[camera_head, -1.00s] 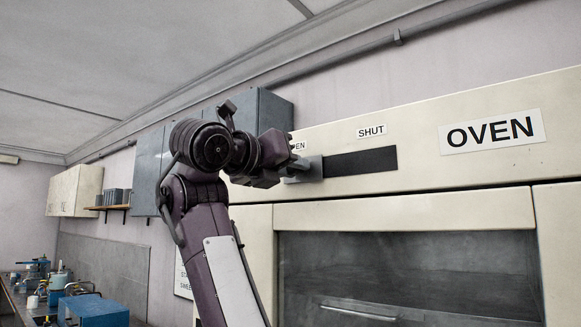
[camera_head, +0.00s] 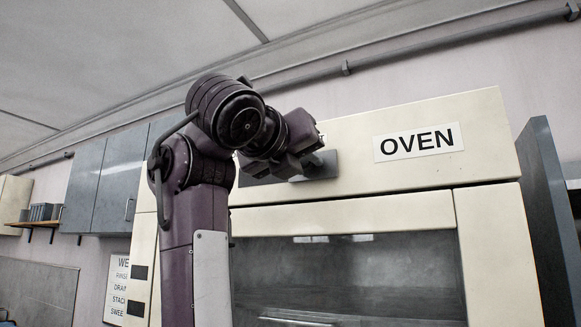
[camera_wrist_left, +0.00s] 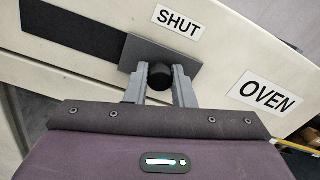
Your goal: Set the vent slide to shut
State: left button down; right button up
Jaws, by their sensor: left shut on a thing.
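The vent slide is a grey plate (camera_wrist_left: 135,52) with a dark round knob (camera_wrist_left: 159,76), on the oven's cream upper panel. In the left wrist view the plate lies just below the SHUT label (camera_wrist_left: 177,22), at the right end of the dark slot (camera_wrist_left: 72,25). My left gripper (camera_wrist_left: 159,85) is shut on the knob, one finger on each side. In the head view the plate (camera_head: 322,165) shows right of my left gripper (camera_head: 305,158), whose fingertips are hard to make out; my wrist covers most of the slot and label. My right gripper is not in view.
The oven's sign (camera_head: 418,142) is right of the slide, and its glass door (camera_head: 350,275) is below. Grey wall cupboards (camera_head: 110,185) hang at the left. A dark grey panel (camera_head: 552,215) stands at the oven's right side.

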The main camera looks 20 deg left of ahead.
pick_arm(q)
jog(key=c, duration=1.4)
grip_release()
jog(key=shift+d, duration=0.15)
jog(key=shift+o, duration=0.8)
jog(key=shift+s+d, duration=0.15)
jog(key=shift+s+b, duration=0.15)
jog(key=shift+b, duration=0.15)
jog(key=s+b, duration=0.4)
jog(key=s, duration=0.3)
jog(key=shift+s+a, duration=0.25)
jog(key=shift+a, duration=0.05)
jog(key=shift+w, duration=0.1)
